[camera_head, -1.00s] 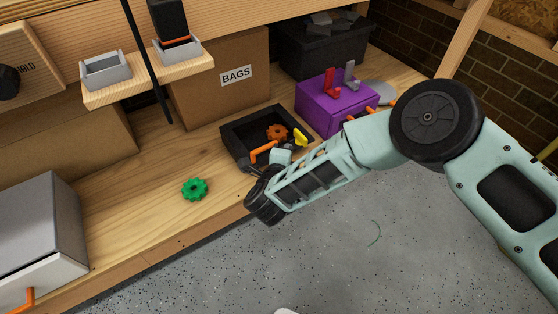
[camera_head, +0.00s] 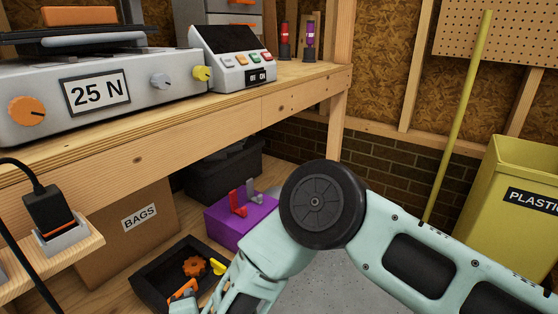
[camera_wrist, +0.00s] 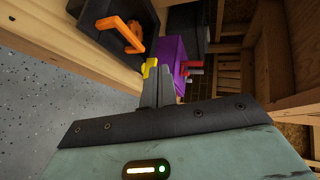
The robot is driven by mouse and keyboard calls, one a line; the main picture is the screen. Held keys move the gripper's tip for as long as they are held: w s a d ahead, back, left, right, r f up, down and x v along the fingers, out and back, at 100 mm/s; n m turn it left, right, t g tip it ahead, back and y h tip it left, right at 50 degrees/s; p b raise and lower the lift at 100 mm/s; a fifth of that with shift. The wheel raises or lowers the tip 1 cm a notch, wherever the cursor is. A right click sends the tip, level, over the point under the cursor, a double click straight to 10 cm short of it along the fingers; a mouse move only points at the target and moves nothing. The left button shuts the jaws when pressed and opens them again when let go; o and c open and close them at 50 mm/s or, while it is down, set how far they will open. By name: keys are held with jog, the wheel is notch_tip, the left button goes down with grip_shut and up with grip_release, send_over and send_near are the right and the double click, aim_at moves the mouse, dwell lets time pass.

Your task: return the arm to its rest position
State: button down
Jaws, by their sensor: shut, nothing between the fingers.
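My arm (camera_head: 400,240) reaches from the lower right toward the lower shelf in the head view, bent at a round black joint. Its far end runs off the bottom edge there, so the fingers are out of that view. In the wrist view my gripper (camera_wrist: 157,82) has its dark fingers together with nothing between them. The fingertips appear close to a yellow piece (camera_wrist: 150,67) and the black tray in the picture; I cannot tell whether they touch.
A black tray (camera_head: 141,284) holds an orange gear (camera_head: 193,266) and other small parts. Beside it stand a purple box (camera_head: 216,228) and a BAGS carton (camera_head: 110,245). A bench (camera_head: 150,150) overhangs the shelf. A yellow bin (camera_head: 510,220) stands at right.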

notch_tip(320, 180, up, 10)
jog(key=a+n+g+y, duration=0.2)
jog(key=n+g+y, duration=0.2)
jog(key=n, duration=0.2)
jog(key=s+d+r+n+g, duration=0.3)
jog(key=d+r+n+g, duration=0.1)
jog(key=d+r+n, duration=0.15)
jog(key=s+d+r+n+g+h, duration=0.25)
jog(key=s+d, duration=0.25)
jog(key=d, duration=0.6)
jog(key=s+d+r+n+g+h+p, duration=0.1)
jog(key=s+d+r+n+h, duration=0.3)
jog(key=d, duration=0.7)
jog(key=s+d+r+n+g+h, duration=0.1)
jog(key=s+d+n+g+h, duration=0.3)
jog(key=d, duration=0.6)
notch_tip(320, 180, up, 34)
jog(key=s+m+t+y+p, duration=0.1)
jog(key=t+y+p, duration=0.1)
jog(key=p, duration=3.2)
jog(key=shift+s+r+t, duration=0.1)
jog(key=shift+t, duration=0.15)
